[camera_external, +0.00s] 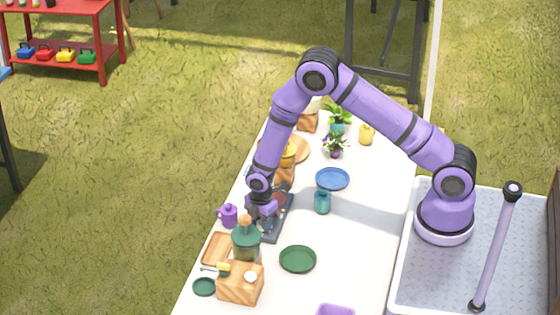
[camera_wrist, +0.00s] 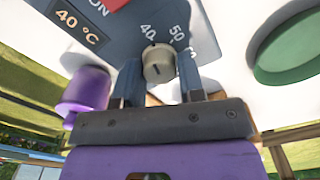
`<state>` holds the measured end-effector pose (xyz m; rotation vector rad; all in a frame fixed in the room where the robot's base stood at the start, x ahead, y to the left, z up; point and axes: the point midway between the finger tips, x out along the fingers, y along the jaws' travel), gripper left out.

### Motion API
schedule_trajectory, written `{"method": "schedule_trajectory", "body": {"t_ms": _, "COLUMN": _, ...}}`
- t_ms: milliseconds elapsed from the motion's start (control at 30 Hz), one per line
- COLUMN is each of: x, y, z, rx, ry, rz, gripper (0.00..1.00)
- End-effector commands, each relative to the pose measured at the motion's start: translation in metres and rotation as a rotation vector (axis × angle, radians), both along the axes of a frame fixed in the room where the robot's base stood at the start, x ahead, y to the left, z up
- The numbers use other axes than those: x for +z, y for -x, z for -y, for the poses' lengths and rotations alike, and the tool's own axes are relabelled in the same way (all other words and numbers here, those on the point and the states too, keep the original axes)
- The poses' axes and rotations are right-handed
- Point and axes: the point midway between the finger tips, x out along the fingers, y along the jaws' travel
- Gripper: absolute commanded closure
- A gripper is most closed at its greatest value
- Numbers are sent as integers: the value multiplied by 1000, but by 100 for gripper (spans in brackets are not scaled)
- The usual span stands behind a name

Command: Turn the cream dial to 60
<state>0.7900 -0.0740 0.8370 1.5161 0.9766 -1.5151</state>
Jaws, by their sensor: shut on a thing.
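The cream dial (camera_wrist: 158,66) shows in the wrist view on a dark blue-grey panel. The numbers 40 and 50 are printed beside it, and part of another number is hidden by my finger. A display (camera_wrist: 78,22) on the panel reads 40 °C. My gripper (camera_wrist: 160,84) is shut on the dial, with one dark finger at each side. In the external view my gripper (camera_external: 262,207) is over the dark device (camera_external: 272,228) on the white table; the dial is hidden there.
A purple mug (camera_external: 228,215) stands left of the device. A green plate (camera_external: 297,259), teal jar (camera_external: 322,202) and blue plate (camera_external: 332,179) are to the right.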

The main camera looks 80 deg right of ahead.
Motion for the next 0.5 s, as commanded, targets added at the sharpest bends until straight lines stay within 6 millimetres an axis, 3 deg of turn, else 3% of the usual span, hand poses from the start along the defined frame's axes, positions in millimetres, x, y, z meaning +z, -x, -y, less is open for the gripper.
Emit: {"method": "schedule_trajectory", "body": {"t_ms": 500, "x": 0, "y": 0, "z": 0, "rx": -380, "ry": 0, "rz": 0, "gripper": 88}}
